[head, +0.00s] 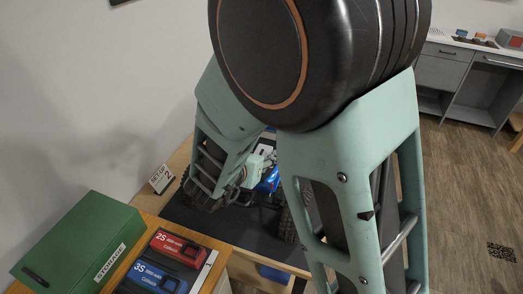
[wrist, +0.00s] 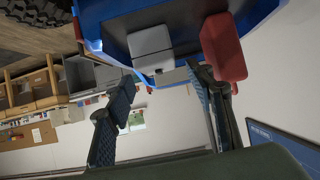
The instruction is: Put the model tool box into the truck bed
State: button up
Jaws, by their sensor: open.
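The blue crawler truck (head: 270,180) stands on a dark mat in the head view, mostly hidden behind my arm. In the wrist view its blue-edged body or bed (wrist: 262,22) fills the top. A grey box-shaped piece (wrist: 150,47) and a red block-like piece (wrist: 224,47) show against it. I cannot tell which of them is the model tool box, nor whether they rest in the bed. My gripper (wrist: 160,84) is open, its fingers apart below these pieces in the picture, with nothing clearly held between them.
A green storage box (head: 80,245) stands at the lower left. Beside it lie a red 2S pack (head: 176,247) and a blue 3S pack (head: 152,278). A small "set up 2" sign (head: 160,179) stands behind. The dark mat (head: 215,222) has bare room in front of the truck.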

jog(key=p+v, duration=0.1)
jog(key=v, duration=0.8)
jog(key=shift+r, duration=0.1)
